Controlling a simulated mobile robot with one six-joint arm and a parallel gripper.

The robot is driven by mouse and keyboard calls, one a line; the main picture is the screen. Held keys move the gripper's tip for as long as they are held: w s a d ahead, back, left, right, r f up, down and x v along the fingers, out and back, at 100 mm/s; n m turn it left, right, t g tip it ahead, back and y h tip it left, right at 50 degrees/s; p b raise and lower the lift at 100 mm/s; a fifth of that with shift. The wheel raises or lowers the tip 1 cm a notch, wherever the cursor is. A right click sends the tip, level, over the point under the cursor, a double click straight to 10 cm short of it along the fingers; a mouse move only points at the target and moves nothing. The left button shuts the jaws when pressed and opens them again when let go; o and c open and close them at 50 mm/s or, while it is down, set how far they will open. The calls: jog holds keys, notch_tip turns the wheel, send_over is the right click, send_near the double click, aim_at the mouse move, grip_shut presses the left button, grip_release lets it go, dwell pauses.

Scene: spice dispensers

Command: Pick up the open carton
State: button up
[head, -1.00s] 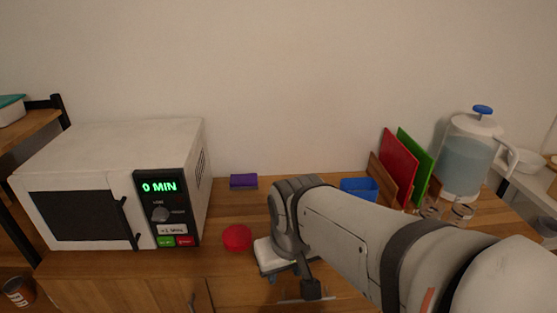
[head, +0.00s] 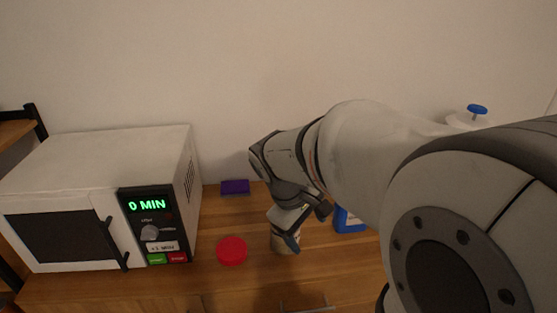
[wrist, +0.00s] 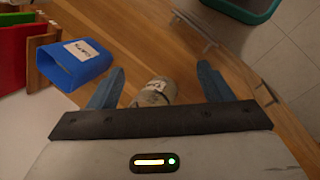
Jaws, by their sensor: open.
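The open carton looks to be the blue box (wrist: 76,64) with a white label and a dark open end, at the upper left of the wrist view. In the head view the blue box (head: 348,220) stands on the counter, right of my gripper and partly hidden by my arm. My gripper (wrist: 160,82) is open, its two blue fingers spread, and points down over a small labelled jar (wrist: 156,92). The jar shows between the fingers; I cannot tell whether they reach down around it. In the head view my gripper (head: 287,238) is at the jar, apart from the blue box.
A red round lid (head: 231,251) lies left of the jar. A purple block (head: 235,187) lies near the wall. A white microwave (head: 100,200) stands at the left. Red and green boards (wrist: 18,55) stand beside the blue box. A teal-rimmed bin (wrist: 245,10) is beyond the counter edge.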

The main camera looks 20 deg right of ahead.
jog(key=o, duration=0.3)
jog(key=w+d+n+h, duration=0.1)
jog(key=w+d, duration=0.1)
jog(key=d, duration=0.1)
jog(key=w+d+r+n+g+h+p, duration=0.1)
jog(key=w+d+n+h, duration=0.1)
jog(key=w+d, duration=0.1)
jog(key=w+d+r+n+g+h, duration=0.1)
jog(key=w+d+n, duration=0.1)
jog(key=w+d, duration=0.1)
jog(key=shift+d+r+h+p, duration=0.15)
jog(key=shift+d+h+p, duration=0.15)
jog(key=shift+d+p, duration=0.1)
jog(key=w+d+n+g+h+p, duration=0.1)
jog(key=w+d+n+h, duration=0.35)
jog(key=w+d, duration=0.25)
notch_tip(320, 180, down, 7)
jog(key=p, duration=0.1)
jog(key=shift+n, duration=0.35)
jog(key=shift+p+x, duration=0.6)
jog(key=shift+x, duration=3.2)
jog(key=shift+w, duration=0.2)
jog(key=c, duration=1.6)
